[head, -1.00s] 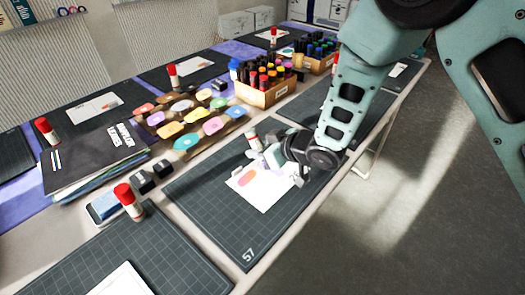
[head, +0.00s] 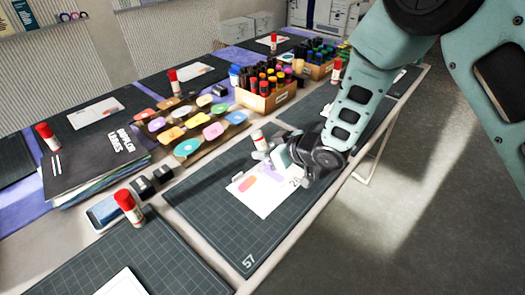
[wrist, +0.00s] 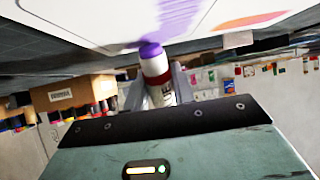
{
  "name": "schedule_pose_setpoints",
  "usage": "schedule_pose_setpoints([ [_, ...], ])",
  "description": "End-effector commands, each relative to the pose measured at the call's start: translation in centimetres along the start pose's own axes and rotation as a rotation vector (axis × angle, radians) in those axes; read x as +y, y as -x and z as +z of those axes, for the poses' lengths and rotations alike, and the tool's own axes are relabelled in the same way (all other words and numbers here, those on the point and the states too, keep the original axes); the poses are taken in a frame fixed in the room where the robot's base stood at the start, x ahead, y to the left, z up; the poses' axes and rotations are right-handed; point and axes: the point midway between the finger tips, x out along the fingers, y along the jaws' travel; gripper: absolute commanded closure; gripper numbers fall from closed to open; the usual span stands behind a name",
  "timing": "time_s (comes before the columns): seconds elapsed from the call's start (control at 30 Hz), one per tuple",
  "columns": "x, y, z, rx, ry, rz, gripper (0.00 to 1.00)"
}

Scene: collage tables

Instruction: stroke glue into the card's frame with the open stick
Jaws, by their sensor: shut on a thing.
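My gripper (head: 268,156) is low over the white card (head: 262,203) on a dark cutting mat marked 57. It is shut on the open glue stick (head: 258,136), whose white body stands up from the fingers. In the wrist view my gripper (wrist: 160,92) holds the glue stick (wrist: 155,68), white with a red band and a purple tip. The tip is at the card (wrist: 60,15), seemingly touching it. Purple strokes (wrist: 180,18) lie on the card beside the tip. An orange-pink oval is on the card's left part. My gripper hides part of the card's far edge.
A pad tray (head: 190,132) of coloured pads and a wooden marker box (head: 265,98) stand behind the mat. A red-capped glue stick (head: 128,205), a phone (head: 102,212) and small black blocks (head: 145,188) lie to the left. The mat's near part is clear.

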Motion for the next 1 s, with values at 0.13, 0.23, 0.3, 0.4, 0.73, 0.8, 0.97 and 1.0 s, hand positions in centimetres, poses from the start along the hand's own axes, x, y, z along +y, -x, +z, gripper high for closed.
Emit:
schedule_pose_setpoints([
  [0.13,0.0,0.7,0.5,-0.004,-0.002,0.001,0.95],
  [0.23,-0.1,1.1,0.7,-0.004,-0.001,0.000,0.95],
  [0.3,-0.1,1.2,0.7,-0.003,0.000,0.000,0.95],
  [0.4,-0.2,1.4,0.8,-0.003,-0.001,0.000,0.95],
  [0.73,-0.4,2.5,1.5,-0.002,-0.001,0.000,0.95],
  [0.8,-0.4,2.6,1.5,-0.002,-0.001,-0.001,0.95],
  [0.97,-0.5,3.0,1.8,-0.001,-0.001,0.000,0.95],
  [1.0,-0.5,3.1,1.9,-0.001,-0.001,-0.001,0.95],
])
